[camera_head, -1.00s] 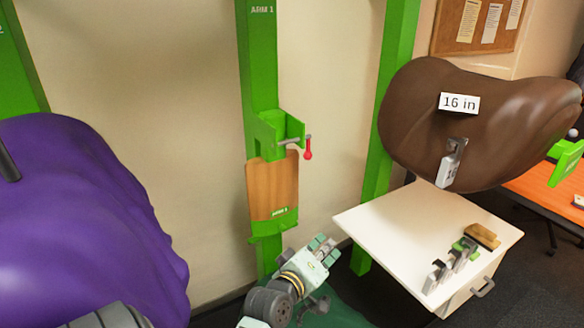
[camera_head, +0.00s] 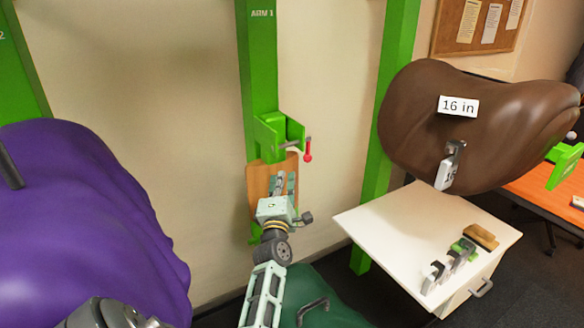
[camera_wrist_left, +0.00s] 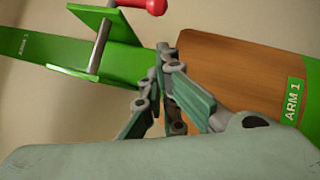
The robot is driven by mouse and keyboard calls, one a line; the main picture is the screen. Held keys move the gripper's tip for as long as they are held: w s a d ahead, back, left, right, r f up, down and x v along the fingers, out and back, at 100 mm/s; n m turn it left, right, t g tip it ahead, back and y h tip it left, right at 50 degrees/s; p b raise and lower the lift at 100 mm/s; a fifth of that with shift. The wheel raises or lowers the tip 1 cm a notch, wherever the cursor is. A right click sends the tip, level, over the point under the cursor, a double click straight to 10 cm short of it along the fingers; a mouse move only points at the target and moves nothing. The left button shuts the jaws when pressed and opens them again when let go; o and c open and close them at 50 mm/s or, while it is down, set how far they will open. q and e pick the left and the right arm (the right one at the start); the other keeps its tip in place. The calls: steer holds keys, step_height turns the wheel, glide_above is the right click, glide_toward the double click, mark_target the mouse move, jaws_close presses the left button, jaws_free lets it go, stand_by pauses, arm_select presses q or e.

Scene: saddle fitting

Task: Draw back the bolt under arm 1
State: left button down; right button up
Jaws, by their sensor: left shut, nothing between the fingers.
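The bolt is a grey metal rod (camera_head: 292,144) with a red knob (camera_head: 308,151), set in the green bracket of arm 1 (camera_head: 268,134) on a green post marked ARM 1. The rod (camera_wrist_left: 99,46) and part of the red knob (camera_wrist_left: 150,4) also show at the top of the left wrist view. My left gripper (camera_head: 284,178) is in front of the wooden plate (camera_head: 257,183), below the bolt and apart from it. Its fingers (camera_wrist_left: 170,58) are closed together and empty. My right gripper is not in view.
A purple form (camera_head: 80,220) fills the left side. A brown saddle form (camera_head: 470,125) tagged 16 in hangs at right above a white cabinet (camera_head: 385,222) with several small tools. A green rounded shape (camera_head: 330,290) lies low in front. The wall beside the post is clear.

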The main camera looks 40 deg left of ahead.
arm_select(q)
steer(key=shift+w+r+p, duration=0.2)
steer(key=shift+w+r, duration=0.05)
steer(key=shift+w, duration=0.5)
steer(key=shift+w+r+p, duration=0.15)
steer(key=shift+w+r, duration=0.15)
steer(key=shift+w, duration=0.4)
steer(key=shift+w+r+p, duration=0.2)
steer(key=shift+w+r, duration=0.05)
steer(key=shift+w, duration=0.5)
steer(key=w+d+b, duration=0.2)
steer(key=w+b, duration=0.3)
steer(key=w, duration=0.4)
steer(key=shift+w+d, duration=0.15)
steer(key=shift+d, duration=0.2)
